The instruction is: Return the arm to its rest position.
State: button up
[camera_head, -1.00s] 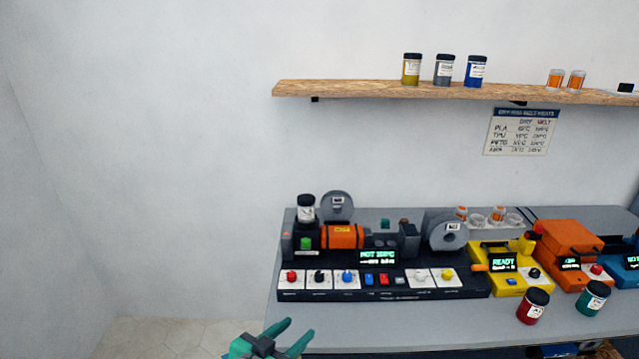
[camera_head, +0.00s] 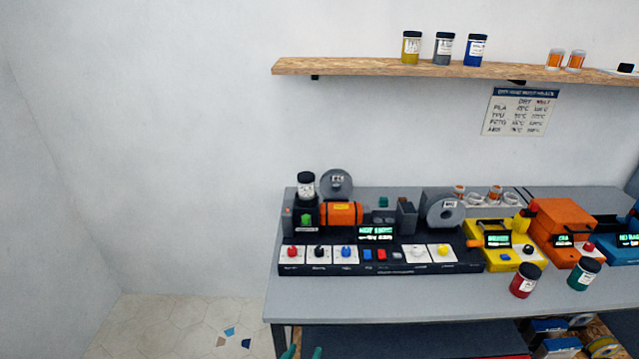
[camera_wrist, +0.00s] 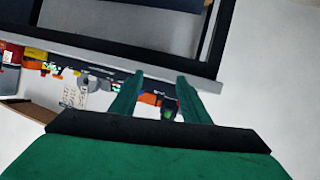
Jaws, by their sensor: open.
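My gripper (camera_wrist: 158,95) shows in the wrist view with its two green fingers apart and nothing between them. In the head view only the tips of the green fingers (camera_head: 302,352) show at the bottom edge, in front of the table's left end and below its top. The rest of my arm is out of the head view. The wrist view is tilted and shows the table edge and the machines beyond the fingers, clear of them.
A grey table (camera_head: 380,304) holds a black control panel (camera_head: 375,266), a yellow machine (camera_head: 496,250), an orange machine (camera_head: 562,232), a red-bodied jar (camera_head: 524,284) and a green jar (camera_head: 583,277). A wooden shelf (camera_head: 400,67) hangs above. Floor (camera_head: 180,325) left of the table is clear except small coloured chips.

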jog(key=s+d+f+n+y, duration=0.1)
jog(key=s+f+y, duration=0.15)
jog(key=s, duration=0.55)
jog(key=s+d+f+n+y, duration=0.15)
jog(key=s+f, duration=0.25)
jog(key=s, duration=0.4)
jog(key=s+r+t, duration=0.1)
jog(key=s+r, duration=0.2)
jog(key=s, duration=0.5)
jog(key=s+d+r+t, duration=0.1)
jog(key=s+r, duration=0.3)
jog(key=s, duration=0.4)
jog(key=shift+s+d+m+t, duration=0.25)
jog(key=shift+s+m+t, duration=0.1)
jog(key=shift+m, duration=0.1)
